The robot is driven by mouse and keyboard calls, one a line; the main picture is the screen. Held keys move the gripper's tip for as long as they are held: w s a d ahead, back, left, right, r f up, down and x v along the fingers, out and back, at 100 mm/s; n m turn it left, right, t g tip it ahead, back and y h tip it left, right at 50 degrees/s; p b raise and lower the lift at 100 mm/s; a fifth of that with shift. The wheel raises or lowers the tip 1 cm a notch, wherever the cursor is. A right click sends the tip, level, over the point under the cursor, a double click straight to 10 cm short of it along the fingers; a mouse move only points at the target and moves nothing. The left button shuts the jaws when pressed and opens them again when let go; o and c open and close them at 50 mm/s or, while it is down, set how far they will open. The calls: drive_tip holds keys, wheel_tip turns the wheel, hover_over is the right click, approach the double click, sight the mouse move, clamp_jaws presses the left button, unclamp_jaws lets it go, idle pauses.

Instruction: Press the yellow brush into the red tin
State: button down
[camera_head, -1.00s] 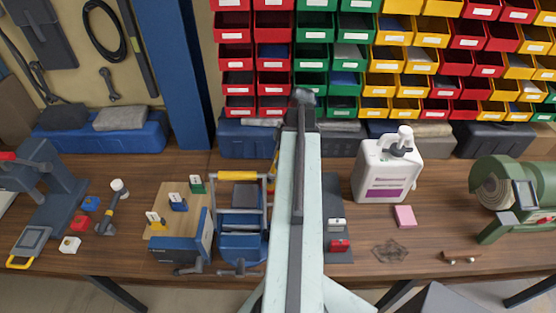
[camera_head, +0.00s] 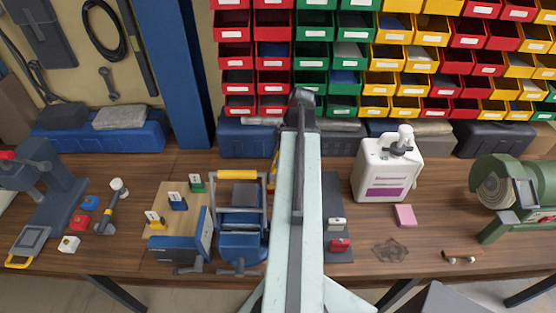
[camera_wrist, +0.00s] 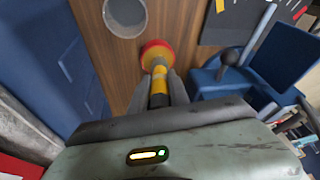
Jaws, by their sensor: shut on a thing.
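My gripper (camera_wrist: 165,90) is shut on the yellow brush (camera_wrist: 158,86), which has dark and yellow bands and points away from the wrist camera. Just beyond the fingers, the brush's far end overlaps the red tin (camera_wrist: 149,46), a round red shape over the wooden bench. I cannot tell whether the brush is inside the tin or only in front of it. In the head view my arm hides the gripper, and I cannot make out the brush or tin there.
A round grey-rimmed thing (camera_wrist: 125,16) lies beside the tin in the wrist view. Blue boxes (camera_wrist: 50,60) are at left, and a blue tool (camera_wrist: 275,62) is at right. A white jug (camera_head: 388,170) and green grinder (camera_head: 503,190) stand right of my arm.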

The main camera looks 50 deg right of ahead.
drive_tip(key=shift+r, duration=0.1)
idle(0.3)
wheel_tip(320, 180, up, 7)
drive_tip(key=p, duration=0.7)
